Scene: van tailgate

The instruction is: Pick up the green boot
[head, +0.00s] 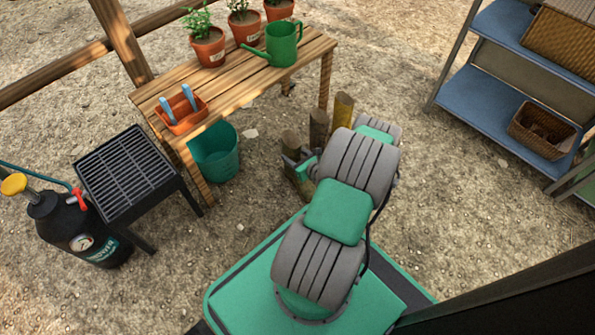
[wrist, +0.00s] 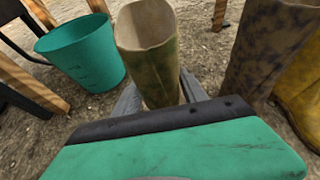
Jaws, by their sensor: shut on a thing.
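The green boot (wrist: 150,62) stands upright between my fingers in the wrist view, its pale open top facing up. In the head view the green boot (head: 291,143) is the leftmost of three boots, partly covered by my gripper (head: 299,163). My gripper (wrist: 158,98) is shut on the boot's shaft. The boot's foot is mostly hidden, so I cannot tell if it touches the ground.
A mottled brown boot (wrist: 262,45) and a yellow boot (wrist: 302,88) stand close on the right. A teal bucket (head: 216,158) is on the left, by the wooden bench (head: 240,88). A grill (head: 125,172) stands further left. Open gravel lies right.

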